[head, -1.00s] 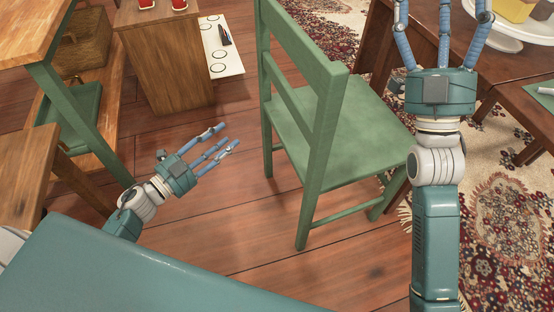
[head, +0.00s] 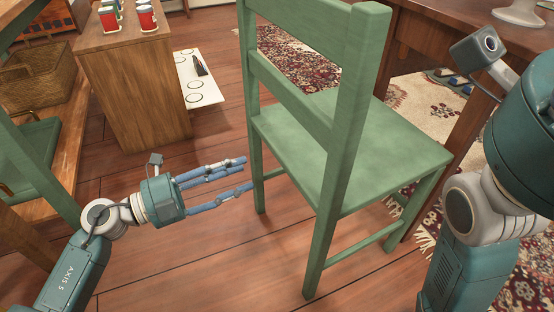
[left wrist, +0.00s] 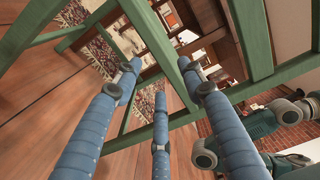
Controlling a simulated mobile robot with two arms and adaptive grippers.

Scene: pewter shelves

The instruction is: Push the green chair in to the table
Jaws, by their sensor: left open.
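The green chair (head: 355,148) stands on the wooden floor with its backrest towards me and its seat reaching towards the dark table (head: 440,38) at the upper right. My left gripper (head: 244,172) is open and empty at the chair's left side, fingers pointing at the rear-left leg. The fingertips look close to the leg; I cannot tell whether they touch. In the left wrist view the spread fingers reach towards green chair bars (left wrist: 150,32). My right gripper shows only its teal body (head: 525,125) at the right edge; its fingers are out of frame.
A wooden cabinet (head: 140,100) with red cans (head: 146,18) stands at the upper left. A shelf with a wicker basket (head: 35,75) is at the far left. A patterned rug (head: 415,100) lies under the table. Bare floor (head: 190,255) is clear in front.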

